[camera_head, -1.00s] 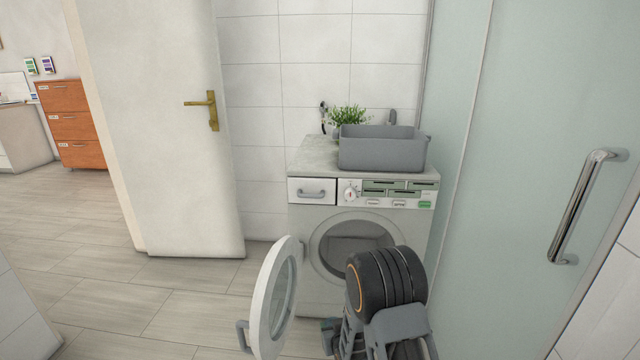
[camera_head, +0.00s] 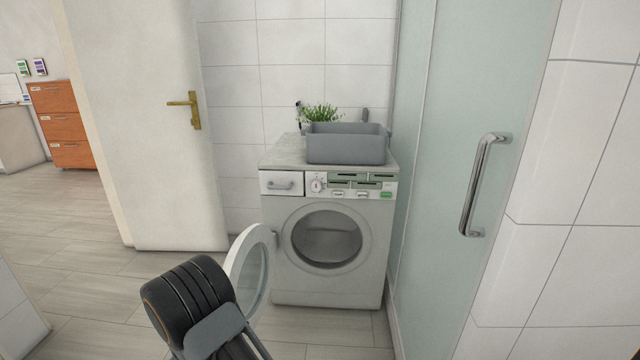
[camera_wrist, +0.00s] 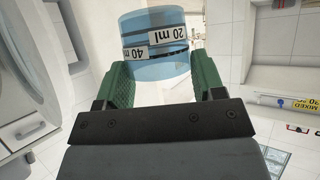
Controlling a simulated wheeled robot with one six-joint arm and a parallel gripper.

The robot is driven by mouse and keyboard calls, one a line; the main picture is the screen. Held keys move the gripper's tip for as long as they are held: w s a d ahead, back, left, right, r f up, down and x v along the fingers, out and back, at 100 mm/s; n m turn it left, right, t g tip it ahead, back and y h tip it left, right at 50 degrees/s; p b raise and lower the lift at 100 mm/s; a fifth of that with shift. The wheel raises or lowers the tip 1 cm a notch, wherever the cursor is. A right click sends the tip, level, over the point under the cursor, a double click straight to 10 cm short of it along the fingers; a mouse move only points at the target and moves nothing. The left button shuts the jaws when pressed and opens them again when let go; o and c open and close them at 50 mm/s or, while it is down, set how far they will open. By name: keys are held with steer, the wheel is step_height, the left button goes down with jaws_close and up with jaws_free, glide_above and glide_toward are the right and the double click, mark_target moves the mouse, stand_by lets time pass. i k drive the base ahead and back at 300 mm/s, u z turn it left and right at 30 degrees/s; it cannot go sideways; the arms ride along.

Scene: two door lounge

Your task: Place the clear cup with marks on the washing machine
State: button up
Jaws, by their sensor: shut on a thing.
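The clear, bluish cup (camera_wrist: 150,70) with "20 ml" and "40 ml" marks is between the green fingers of my gripper (camera_wrist: 163,78) in the wrist view. My gripper is shut on it. The cup's lower or far end is partly cut off by the fingers. The washing machine (camera_head: 325,288) stands against the tiled wall in the head view. Its round door (camera_head: 250,262) is swung open to the left. My gripper and the cup are not visible in the head view; only my dark arm link shows at the lower left, in front of the door.
A grey basin (camera_head: 346,149) and a green plant (camera_head: 320,113) take up the back and right of the machine's top. Its front-left top (camera_head: 283,153) is bare. A glass panel with a chrome handle (camera_head: 482,185) stands to the right. A white door (camera_head: 150,130) is at left.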

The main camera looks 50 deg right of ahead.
mark_target(294, 161)
steer(key=k, duration=0.75)
steer(key=z, duration=0.7)
steer(key=i, duration=0.85)
steer(key=u, duration=0.05)
